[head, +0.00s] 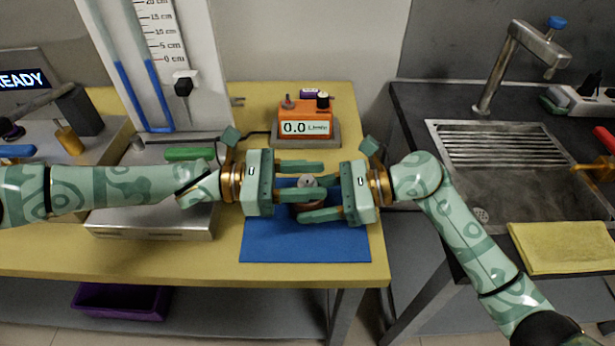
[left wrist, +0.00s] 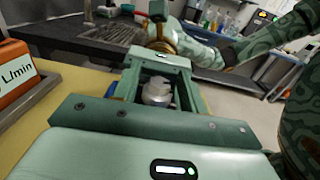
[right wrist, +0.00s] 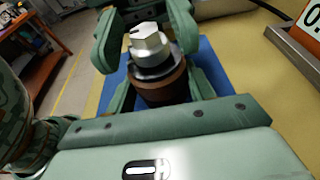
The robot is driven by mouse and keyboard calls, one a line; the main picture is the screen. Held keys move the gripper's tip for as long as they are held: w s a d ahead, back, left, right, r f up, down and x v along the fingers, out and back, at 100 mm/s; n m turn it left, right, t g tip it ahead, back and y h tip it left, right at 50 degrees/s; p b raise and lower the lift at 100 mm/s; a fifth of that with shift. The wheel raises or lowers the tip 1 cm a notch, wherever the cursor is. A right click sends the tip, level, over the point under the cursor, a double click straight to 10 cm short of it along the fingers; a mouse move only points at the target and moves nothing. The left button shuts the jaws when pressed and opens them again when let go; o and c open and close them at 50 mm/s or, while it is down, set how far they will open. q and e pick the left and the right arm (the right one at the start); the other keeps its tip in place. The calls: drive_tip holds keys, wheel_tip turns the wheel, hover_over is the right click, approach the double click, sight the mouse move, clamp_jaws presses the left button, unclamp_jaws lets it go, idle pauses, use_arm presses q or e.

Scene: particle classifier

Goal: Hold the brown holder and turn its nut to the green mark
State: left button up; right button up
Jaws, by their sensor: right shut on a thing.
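The brown holder (right wrist: 160,88) stands on the blue mat (head: 300,248) with a silver hexagonal nut (right wrist: 150,44) on top. The nut also shows in the left wrist view (left wrist: 157,92). My right gripper (head: 308,205) is shut on the holder, one finger on each side. My left gripper (head: 312,180) is open, its fingers on either side of the nut with gaps beside it. A dark line shows on the nut's top. I cannot make out a green mark on the holder. The fingers hide part of the holder in the head view.
An orange flow meter (head: 305,122) reading 0.0 stands behind the mat. A metal-topped device (head: 150,222) and a tall scale panel (head: 160,50) are at the left. A sink (head: 480,150) and a yellow cloth (head: 560,248) are at the right. The mat's front is clear.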

use_arm(q)
drive_tip(key=shift+a, duration=0.1)
drive_tip(key=a, duration=0.7)
drive_tip(key=shift+s+a, duration=0.1)
drive_tip(key=shift+a, duration=0.1)
drive_tip(key=shift+o, duration=1.2)
drive_tip(key=shift+r, duration=0.3)
drive_tip(key=w+d+r+n+t+y, duration=0.2)
drive_tip(key=w+n+t, duration=0.1)
drive_tip(key=w, duration=0.2)
drive_tip(key=w+d+r+n+t+y, duration=0.2)
drive_tip(key=w+n+t, duration=0.1)
drive_tip(key=w, duration=0.3)
drive_tip(key=n+g+y, duration=0.7)
drive_tip(key=n+y, duration=0.4)
drive_tip(key=y, duration=0.3)
approach(308, 179)
drive_tip(key=f, duration=0.9)
drive_tip(key=shift+s+a+f, duration=0.1)
drive_tip(key=shift+s+f, duration=0.05)
drive_tip(key=shift+s, duration=0.05)
